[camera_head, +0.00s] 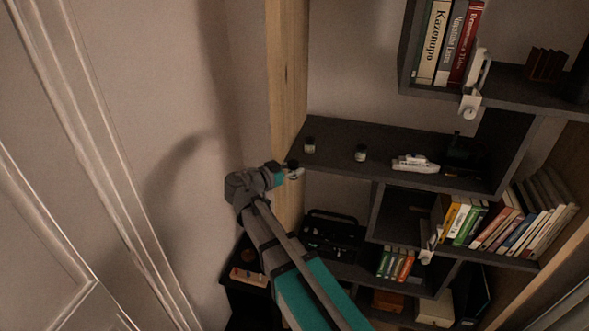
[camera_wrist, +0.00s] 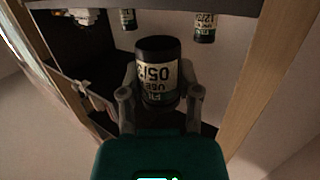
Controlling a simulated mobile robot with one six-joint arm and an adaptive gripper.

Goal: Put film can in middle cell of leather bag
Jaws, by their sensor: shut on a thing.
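My gripper (camera_wrist: 158,88) is shut on a film can (camera_wrist: 156,68), a black can with a pale printed label and dark cap. The can is upright between the fingers in the wrist view. In the head view my gripper (camera_head: 290,173) is in front of the shelf's left end, beside the wooden upright. The held can is small and dark there. A black open-topped bag (camera_head: 331,234), which looks like the leather bag, stands on a lower shelf, below and right of my gripper. Its cells cannot be made out.
Two more film cans, a left one (camera_head: 309,145) and a right one (camera_head: 360,153), stand on the dark shelf (camera_head: 385,141). A white toy ship (camera_head: 415,164) is farther right. The wooden upright (camera_head: 287,85) is close to my gripper. Books (camera_head: 395,264) stand right of the bag.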

